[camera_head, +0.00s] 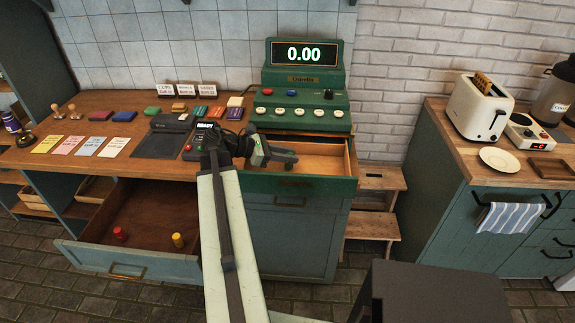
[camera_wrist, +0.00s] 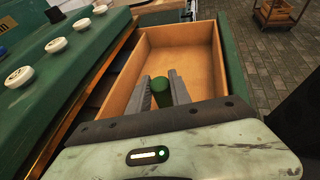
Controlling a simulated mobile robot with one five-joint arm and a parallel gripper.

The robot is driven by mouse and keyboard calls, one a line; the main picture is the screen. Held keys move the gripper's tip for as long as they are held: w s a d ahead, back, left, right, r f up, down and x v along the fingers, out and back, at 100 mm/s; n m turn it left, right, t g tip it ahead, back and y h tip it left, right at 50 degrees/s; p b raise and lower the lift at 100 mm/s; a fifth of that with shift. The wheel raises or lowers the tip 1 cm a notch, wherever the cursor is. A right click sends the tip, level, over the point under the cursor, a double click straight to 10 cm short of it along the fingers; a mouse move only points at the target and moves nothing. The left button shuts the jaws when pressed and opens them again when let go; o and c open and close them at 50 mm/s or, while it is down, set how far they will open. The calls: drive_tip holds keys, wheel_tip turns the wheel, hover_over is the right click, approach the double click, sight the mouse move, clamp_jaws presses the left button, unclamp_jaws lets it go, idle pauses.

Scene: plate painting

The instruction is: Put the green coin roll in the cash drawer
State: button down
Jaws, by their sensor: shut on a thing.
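The green coin roll (camera_wrist: 160,90) stands between my gripper's fingers (camera_wrist: 162,88) in the wrist view. The fingers are shut on it from both sides. The open cash drawer (camera_wrist: 203,50) of the green register lies beyond and around the fingertips, its bare wooden floor in view. In the head view the cash drawer (camera_head: 322,160) is pulled out below the register, and my gripper (camera_head: 284,156) reaches over its left part. The coin roll cannot be made out there. How high it is above the drawer floor is hard to tell.
The register (camera_head: 303,85) has a row of white keys behind the drawer. A lower desk drawer (camera_head: 140,215) stands open with a red roll (camera_head: 120,233) and a yellow roll (camera_head: 178,240). A card terminal (camera_head: 195,150) stands close left of my gripper.

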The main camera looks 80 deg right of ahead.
drive_tip(key=shift+f, duration=0.45)
drive_tip(key=c, duration=1.2)
unclamp_jaws()
drive_tip(key=shift+r+p, duration=0.3)
drive_tip(key=shift+p, duration=0.05)
drive_tip(key=shift+p+v, duration=2.15)
drive_tip(key=shift+v, duration=3.8)
drive_tip(key=shift+f, duration=0.15)
